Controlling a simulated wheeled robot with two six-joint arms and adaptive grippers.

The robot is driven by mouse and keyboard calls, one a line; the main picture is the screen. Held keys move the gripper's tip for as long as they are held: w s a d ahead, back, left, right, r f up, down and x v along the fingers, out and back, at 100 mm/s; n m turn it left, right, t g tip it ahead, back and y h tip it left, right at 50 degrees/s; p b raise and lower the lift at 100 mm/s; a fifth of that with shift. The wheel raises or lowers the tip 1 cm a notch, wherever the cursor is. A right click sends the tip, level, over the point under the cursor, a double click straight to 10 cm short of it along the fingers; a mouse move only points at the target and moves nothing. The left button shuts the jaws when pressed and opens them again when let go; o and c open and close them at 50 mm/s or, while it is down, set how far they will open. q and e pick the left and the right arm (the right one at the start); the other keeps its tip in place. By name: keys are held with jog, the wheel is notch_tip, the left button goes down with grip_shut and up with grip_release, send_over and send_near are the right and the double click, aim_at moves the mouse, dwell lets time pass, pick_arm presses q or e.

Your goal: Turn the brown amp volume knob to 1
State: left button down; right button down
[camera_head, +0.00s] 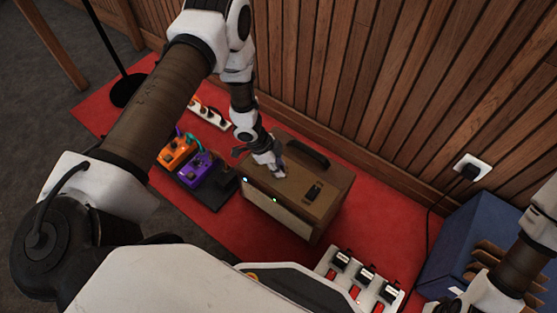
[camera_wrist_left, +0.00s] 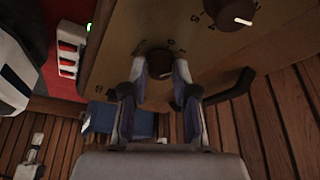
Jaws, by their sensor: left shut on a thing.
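The brown amp (camera_head: 318,208) stands on the red carpet, with a dark handle on top. My left gripper (camera_head: 275,168) reaches down to its top panel. In the left wrist view, my left gripper (camera_wrist_left: 160,72) is shut on a dark round knob (camera_wrist_left: 158,60), one finger on each side of it. Numerals ring the knob, but its setting is too dim to read. A second dark knob (camera_wrist_left: 230,14) with a white pointer line sits apart from the fingers. I cannot tell from any label which knob is volume. My right gripper does not show.
An orange pedal (camera_head: 177,150) and a purple pedal (camera_head: 197,168) sit on a dark board left of the amp. A white power strip (camera_head: 210,116) lies behind them. White switch units (camera_head: 362,277) and a blue box (camera_head: 470,232) are at right. A wooden wall stands behind.

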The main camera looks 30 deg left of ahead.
pick_arm(q)
jog(key=shift+m, duration=0.3)
jog(key=c, duration=0.9)
grip_release()
jog(key=v, duration=1.2)
jog(key=shift+w, duration=0.15)
